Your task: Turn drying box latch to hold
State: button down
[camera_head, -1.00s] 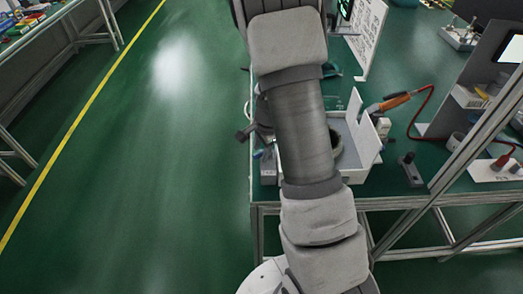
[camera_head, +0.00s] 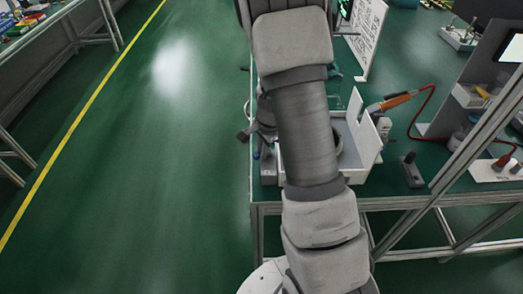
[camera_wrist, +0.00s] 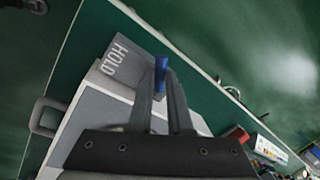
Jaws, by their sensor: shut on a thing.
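In the wrist view the drying box (camera_wrist: 92,104) is a pale grey case with a grey plate marked HOLD (camera_wrist: 117,60) and a grey handle (camera_wrist: 45,116) at its left side. The blue latch lever (camera_wrist: 161,68) stands just right of the lettering. My gripper (camera_wrist: 163,88) has its two dark fingers closed on this lever, whose blue end shows beyond the fingertips. The latch's base is hidden by the fingers. In the head view my arm covers the gripper and the latch.
The green bench holds an open white bin (camera_head: 359,172), a dark upright switch-like block (camera_head: 411,170) and an orange-handled tool (camera_head: 397,100) with a red cable. A white sign (camera_head: 368,35) stands farther back. Open green floor (camera_head: 170,150) lies left of the bench.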

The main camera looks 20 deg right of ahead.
jog(key=n+b, duration=0.1)
jog(key=n, duration=0.1)
jog(key=b, duration=0.1)
jog(key=shift+s+d+f+n+y+b, duration=0.2)
jog(key=shift+s+d+n+y+b, duration=0.1)
jog(key=shift+s+n, duration=0.1)
jog(key=n+b, duration=0.2)
jog(key=shift+s+d+n, duration=0.2)
jog(key=shift+n, duration=0.2)
jog(key=shift+s+d+r+n+g+y+b, duration=0.1)
jog(key=shift+d+n+g+y+b, duration=0.15)
jog(key=shift+n, duration=0.7)
jog(key=shift+s+d+r+n+g+y+b, duration=0.1)
jog(key=shift+s+d+n+g+b, duration=0.15)
jog(key=shift+n, duration=0.65)
jog(key=shift+d+n+g+y+b, duration=0.2)
jog(key=shift+n+b, duration=0.15)
jog(key=shift+n, duration=0.6)
jog(key=c, duration=0.8)
grip_release()
jog(key=shift+c, duration=0.2)
jog(key=shift+s, duration=0.1)
